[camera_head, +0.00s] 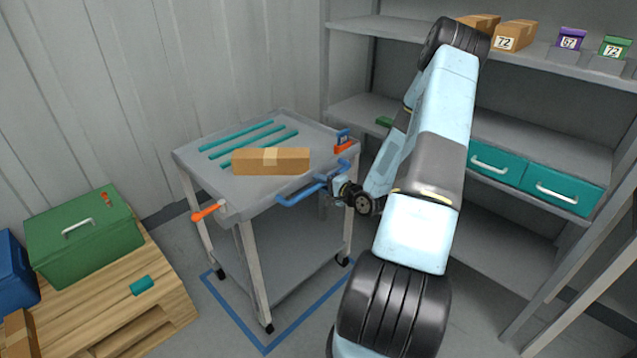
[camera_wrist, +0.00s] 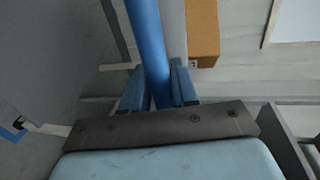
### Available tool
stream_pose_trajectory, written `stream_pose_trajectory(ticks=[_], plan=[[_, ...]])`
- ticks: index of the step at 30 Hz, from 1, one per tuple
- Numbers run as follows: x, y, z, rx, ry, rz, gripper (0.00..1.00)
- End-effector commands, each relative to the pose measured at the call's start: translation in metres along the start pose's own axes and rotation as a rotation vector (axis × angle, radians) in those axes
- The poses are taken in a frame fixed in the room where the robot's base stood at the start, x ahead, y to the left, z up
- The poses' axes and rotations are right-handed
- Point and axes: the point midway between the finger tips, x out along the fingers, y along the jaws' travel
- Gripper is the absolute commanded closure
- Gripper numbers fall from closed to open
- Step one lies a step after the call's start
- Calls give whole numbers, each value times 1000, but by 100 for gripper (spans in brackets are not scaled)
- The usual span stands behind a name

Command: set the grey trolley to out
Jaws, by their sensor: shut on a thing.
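The grey trolley (camera_head: 232,191) stands on casters against the wall, over a blue outline (camera_head: 295,330) on the floor. A blue push handle (camera_head: 300,194) runs along its near right edge. My gripper (camera_head: 338,184) is at the right part of this handle. In the wrist view, the blue handle bar (camera_wrist: 148,40) passes between the fingers of my gripper (camera_wrist: 160,85), which are shut on it. A brown box (camera_head: 270,160) lies on the trolley top among teal strips; the box also shows in the wrist view (camera_wrist: 201,30).
An orange lever (camera_head: 207,212) sticks out at the trolley's left corner, and an orange and blue piece (camera_head: 344,143) sits at its right corner. A pallet (camera_head: 150,300) with a green case (camera_head: 85,235) is at left. Shelves with teal drawers (camera_head: 563,190) stand right.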

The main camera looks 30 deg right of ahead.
Motion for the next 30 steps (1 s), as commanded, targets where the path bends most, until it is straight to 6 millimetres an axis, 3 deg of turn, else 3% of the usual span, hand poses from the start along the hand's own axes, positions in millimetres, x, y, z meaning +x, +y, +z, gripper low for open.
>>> stream_pose_trajectory(ticks=[11, 12, 17, 25, 30], plan=[[-2, 4, 0, 4, 0, 10, 100], [-2, 4, 0, 4, 0, 10, 68], [-2, 3, 0, 2, 0, 7, 54], [-3, 1, -1, 1, 2, 3, 54], [-18, 1, -2, 1, 4, 3, 54]])
